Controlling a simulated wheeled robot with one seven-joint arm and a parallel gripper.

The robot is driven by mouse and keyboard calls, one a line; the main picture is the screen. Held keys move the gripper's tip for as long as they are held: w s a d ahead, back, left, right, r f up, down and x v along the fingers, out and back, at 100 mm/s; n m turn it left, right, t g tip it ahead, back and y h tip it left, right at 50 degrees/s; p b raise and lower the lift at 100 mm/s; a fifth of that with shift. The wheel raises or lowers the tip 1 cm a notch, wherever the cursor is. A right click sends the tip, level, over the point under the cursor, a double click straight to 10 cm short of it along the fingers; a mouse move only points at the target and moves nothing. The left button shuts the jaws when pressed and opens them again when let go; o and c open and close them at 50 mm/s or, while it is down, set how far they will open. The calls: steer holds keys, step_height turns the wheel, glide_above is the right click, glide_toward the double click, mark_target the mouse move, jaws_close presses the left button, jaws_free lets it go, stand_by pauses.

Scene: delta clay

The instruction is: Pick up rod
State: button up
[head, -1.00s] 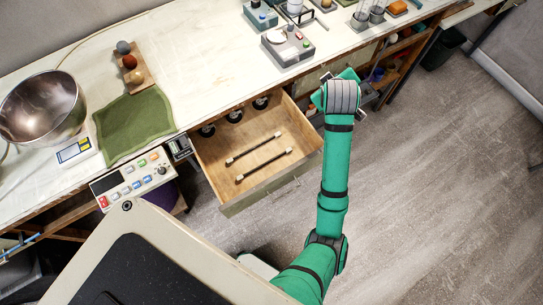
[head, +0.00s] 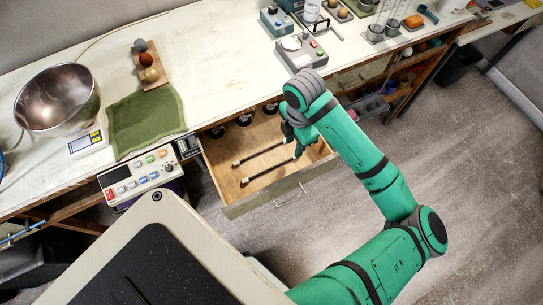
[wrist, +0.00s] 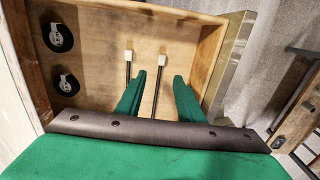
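Two thin dark rods with pale ends lie roughly parallel in an open wooden drawer. The back rod (head: 262,153) and the front rod (head: 268,171) show in the head view, their right ends near my gripper (head: 294,141). In the wrist view, the front rod (wrist: 155,100) appears between my two spread green fingers (wrist: 158,78), and the back rod (wrist: 128,72) lies just left of the left finger. My gripper is open and empty, above the right part of the drawer. Its height above the rods is hard to tell.
The drawer (head: 262,201) has wooden walls around the rods and a handle in front. Round black items (wrist: 58,37) sit along its back. A control box (head: 140,176) stands left of it, and the worktop (head: 215,60) is above.

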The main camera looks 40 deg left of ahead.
steer(key=shift+w+d+f, duration=0.1)
steer(key=shift+w+f, duration=0.05)
steer(key=shift+f, duration=1.85)
steer(key=shift+w+d+f, duration=0.1)
steer(key=shift+f, duration=1.85)
jaws_close()
